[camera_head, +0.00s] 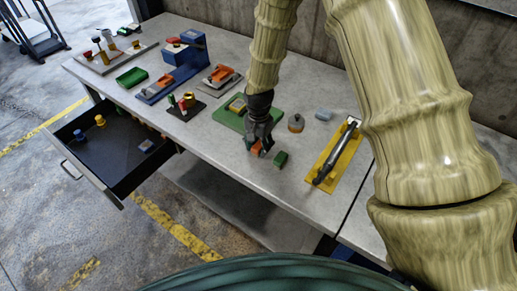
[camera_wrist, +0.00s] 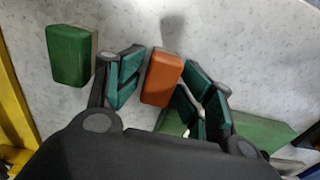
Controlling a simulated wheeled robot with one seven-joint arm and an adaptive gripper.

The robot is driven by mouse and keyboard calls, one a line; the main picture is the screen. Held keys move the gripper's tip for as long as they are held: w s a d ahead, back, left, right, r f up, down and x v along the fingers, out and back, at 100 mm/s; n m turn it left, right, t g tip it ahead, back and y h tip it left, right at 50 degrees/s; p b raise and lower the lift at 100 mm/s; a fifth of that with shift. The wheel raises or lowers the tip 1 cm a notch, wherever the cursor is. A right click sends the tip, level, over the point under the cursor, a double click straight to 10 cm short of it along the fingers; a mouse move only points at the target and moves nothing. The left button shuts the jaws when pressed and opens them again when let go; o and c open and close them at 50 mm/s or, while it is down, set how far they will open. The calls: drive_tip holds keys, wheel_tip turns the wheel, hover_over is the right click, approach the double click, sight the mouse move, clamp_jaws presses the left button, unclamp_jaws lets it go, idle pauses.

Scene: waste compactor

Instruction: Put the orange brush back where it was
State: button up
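An orange block-shaped thing (camera_head: 256,150), with no bristles visible, is on the worktop (camera_head: 232,165) below my gripper (camera_head: 258,143). In the wrist view the orange block (camera_wrist: 161,77) lies between the teal pads of my gripper (camera_wrist: 163,72). A finger stands on each side of it, with narrow gaps showing, so the fingers look open around it. Its underside is hidden. A green block (camera_head: 281,158) sits just right of it in the head view; it also shows in the wrist view (camera_wrist: 70,55).
A green tray (camera_head: 229,119) lies behind my gripper. A round brown object (camera_head: 296,123) and a yellow board (camera_head: 335,160) with a dark handled tool are to the right. An open drawer (camera_head: 110,150) sticks out at the left. The front worktop is mostly clear.

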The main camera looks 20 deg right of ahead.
sight(258, 145)
wheel_tip(258, 145, up, 11)
drive_tip(key=b, duration=0.3)
idle(0.4)
drive_tip(key=shift+r, duration=0.1)
idle(1.7)
